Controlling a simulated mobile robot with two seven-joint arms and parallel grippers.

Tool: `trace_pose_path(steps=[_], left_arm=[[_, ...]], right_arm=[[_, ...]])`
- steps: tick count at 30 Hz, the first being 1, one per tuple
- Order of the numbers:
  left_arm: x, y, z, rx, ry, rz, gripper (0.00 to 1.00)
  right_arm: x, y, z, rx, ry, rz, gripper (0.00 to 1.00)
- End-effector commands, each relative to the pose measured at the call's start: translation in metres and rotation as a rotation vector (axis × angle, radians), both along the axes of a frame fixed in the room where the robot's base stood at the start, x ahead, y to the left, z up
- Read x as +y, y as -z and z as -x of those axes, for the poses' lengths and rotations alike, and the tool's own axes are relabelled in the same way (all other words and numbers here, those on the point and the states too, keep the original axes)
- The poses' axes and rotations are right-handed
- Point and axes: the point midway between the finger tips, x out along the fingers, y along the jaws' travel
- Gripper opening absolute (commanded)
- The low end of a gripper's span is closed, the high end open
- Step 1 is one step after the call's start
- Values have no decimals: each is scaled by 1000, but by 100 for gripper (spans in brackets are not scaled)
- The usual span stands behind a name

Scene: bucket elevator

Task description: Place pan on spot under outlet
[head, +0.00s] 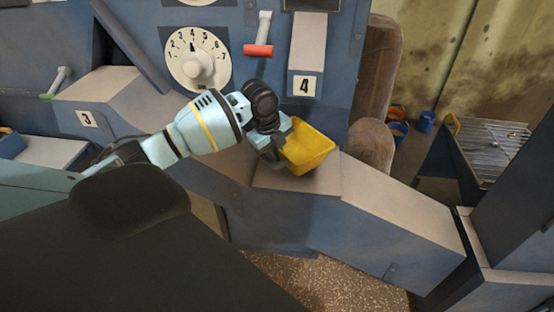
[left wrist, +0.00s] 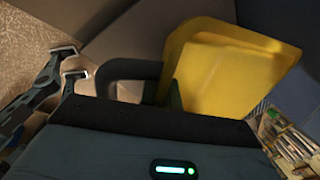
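The yellow pan (head: 307,149) is at the end of my left arm, just below the outlet (head: 306,48) marked 4, over the grey ledge (head: 295,183). My left gripper (head: 279,140) is shut on the pan's left side; its fingertips are mostly hidden. Whether the pan touches the ledge is not clear. In the left wrist view the pan (left wrist: 225,75) fills the upper right, with a dark loop (left wrist: 130,70) beside it.
A white dial (head: 197,59) and a red-handled lever (head: 258,42) are on the blue panel behind my left arm. A label 3 (head: 87,119) marks another chute at left. A wire rack (head: 491,150) and blue buckets (head: 398,130) stand at right. Speckled floor (head: 325,285) is below.

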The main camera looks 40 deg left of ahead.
Motion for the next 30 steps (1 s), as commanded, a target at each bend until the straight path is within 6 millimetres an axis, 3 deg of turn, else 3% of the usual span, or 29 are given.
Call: trace_pose_path(steps=[5, 20, 25, 30], left_arm=[[0, 27, 0, 2, -1, 1, 0], [2, 34, -3, -1, 0, 0, 0], [2, 34, -3, 0, 0, 0, 24], [2, 34, -3, 0, 0, 0, 25]], right_arm=[[-1, 0, 0, 0, -4, 4, 36], [-3, 0, 0, -2, -10, 9, 36], [-3, -1, 0, -3, -10, 8, 36], [-2, -1, 0, -2, -6, 5, 36]])
